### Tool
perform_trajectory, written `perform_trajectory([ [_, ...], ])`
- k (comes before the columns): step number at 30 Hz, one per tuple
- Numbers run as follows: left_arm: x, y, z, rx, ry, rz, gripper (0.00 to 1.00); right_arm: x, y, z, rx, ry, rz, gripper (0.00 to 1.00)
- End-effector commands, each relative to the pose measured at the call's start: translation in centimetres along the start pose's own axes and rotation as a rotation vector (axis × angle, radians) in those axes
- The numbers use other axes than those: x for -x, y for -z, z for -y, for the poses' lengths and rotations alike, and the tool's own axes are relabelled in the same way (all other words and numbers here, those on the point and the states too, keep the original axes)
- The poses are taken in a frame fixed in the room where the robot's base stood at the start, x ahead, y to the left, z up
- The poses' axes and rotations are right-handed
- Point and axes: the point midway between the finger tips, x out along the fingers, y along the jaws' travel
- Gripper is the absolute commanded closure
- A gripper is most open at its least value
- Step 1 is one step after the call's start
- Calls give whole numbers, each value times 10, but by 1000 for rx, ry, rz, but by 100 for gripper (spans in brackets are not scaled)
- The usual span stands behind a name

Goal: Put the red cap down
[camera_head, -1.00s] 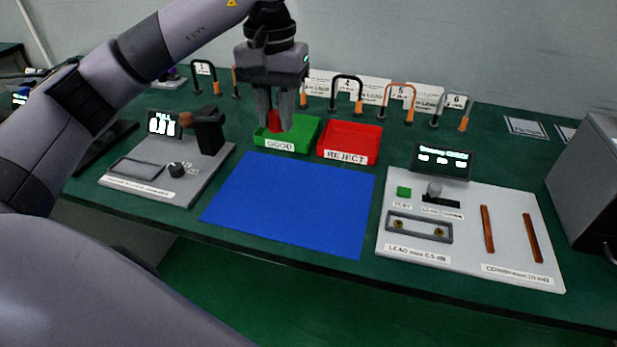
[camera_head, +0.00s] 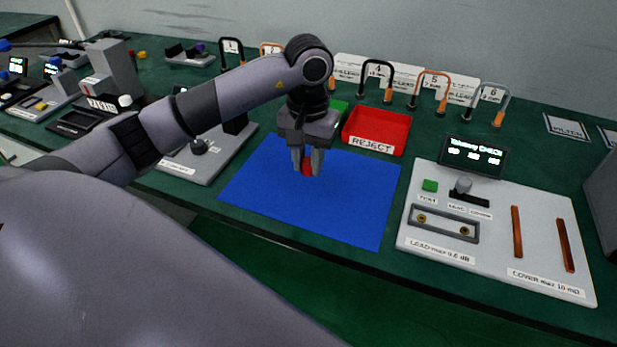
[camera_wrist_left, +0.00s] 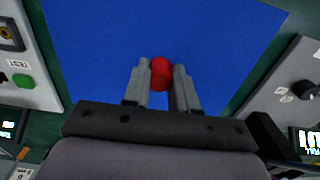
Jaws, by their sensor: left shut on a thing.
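The red cap (camera_head: 307,167) is between the fingertips of my left gripper (camera_head: 307,162), which is shut on it. The gripper points down over the upper middle of the blue mat (camera_head: 330,215). The left wrist view also shows the red cap (camera_wrist_left: 162,72) held at the fingertips, with the blue mat (camera_wrist_left: 100,40) behind it. I cannot tell whether the cap touches the mat. My right gripper is not in view.
The red REJECT tray (camera_head: 378,130) stands behind the mat, and the green tray (camera_head: 338,112) is partly hidden by my gripper. A test board (camera_head: 480,230) lies to the right. Several numbered leads stand at the back. The rest of the mat is bare.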

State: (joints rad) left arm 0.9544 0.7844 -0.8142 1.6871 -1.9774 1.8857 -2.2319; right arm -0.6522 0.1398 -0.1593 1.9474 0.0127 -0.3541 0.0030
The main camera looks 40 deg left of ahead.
Motion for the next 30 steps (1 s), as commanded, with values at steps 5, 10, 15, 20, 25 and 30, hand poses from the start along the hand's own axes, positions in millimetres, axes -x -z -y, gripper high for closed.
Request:
perform_trajectory([
  [5, -14, 0, 0, 0, -1, 2, 100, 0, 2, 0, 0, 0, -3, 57],
  [10, -41, -1, -1, 0, -1, 4, 100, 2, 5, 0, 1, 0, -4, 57],
  [15, -52, 0, 0, 0, -1, 0, 100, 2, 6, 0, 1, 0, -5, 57],
  [20, -52, 0, 0, 0, -1, -1, 100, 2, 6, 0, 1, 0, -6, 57],
  [25, -56, 0, 0, 0, 0, -1, 100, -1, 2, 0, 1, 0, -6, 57],
  [30, -55, 0, 0, 0, -1, -1, 48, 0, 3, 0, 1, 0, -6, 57],
])
